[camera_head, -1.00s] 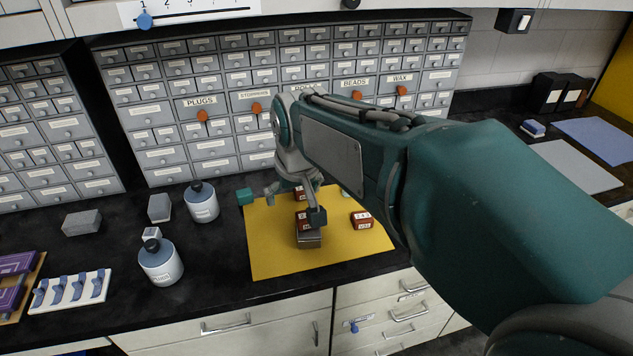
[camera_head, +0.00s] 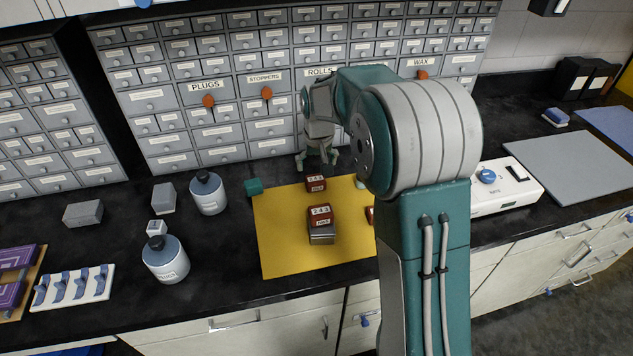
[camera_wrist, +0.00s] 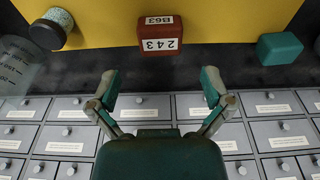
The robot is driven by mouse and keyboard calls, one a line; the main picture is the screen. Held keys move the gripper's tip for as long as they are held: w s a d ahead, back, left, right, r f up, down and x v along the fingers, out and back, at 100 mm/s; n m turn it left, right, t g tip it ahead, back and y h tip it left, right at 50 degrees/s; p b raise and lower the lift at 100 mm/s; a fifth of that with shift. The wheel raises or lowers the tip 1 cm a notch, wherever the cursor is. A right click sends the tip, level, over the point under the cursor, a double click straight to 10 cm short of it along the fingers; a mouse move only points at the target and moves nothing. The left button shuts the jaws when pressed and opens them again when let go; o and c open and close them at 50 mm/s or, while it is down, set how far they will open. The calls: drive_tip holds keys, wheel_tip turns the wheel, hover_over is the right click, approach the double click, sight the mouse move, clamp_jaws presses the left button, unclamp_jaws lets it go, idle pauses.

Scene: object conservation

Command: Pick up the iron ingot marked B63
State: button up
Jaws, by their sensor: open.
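A red-brown block marked B63 and 243 (camera_wrist: 159,38) lies at the back edge of the yellow mat (camera_wrist: 205,22). In the head view it is the rear red block (camera_head: 315,184), with its small B63 mark too small to read. My gripper (camera_wrist: 159,82) is open and empty. In the wrist view its two fingers point towards the block, one to each side, with a gap before it. In the head view my gripper (camera_head: 316,163) hangs behind the block, near the drawers.
Another red block (camera_head: 319,215) sits on a grey metal block (camera_head: 322,234) on the mat. A third red block (camera_head: 369,214) is mostly hidden by my arm. A teal block (camera_head: 254,186) is at the mat's corner. Bottles (camera_head: 165,260) stand left; drawers (camera_head: 210,145) rise behind.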

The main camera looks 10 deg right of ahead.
sight(315, 179)
drive_tip(key=f, duration=0.4)
drive_tip(key=w+f, duration=0.1)
drive_tip(key=f, duration=0.1)
drive_tip(key=shift+w+f, duration=0.1)
drive_tip(key=shift+f, duration=0.25)
drive_tip(key=c, duration=1.3)
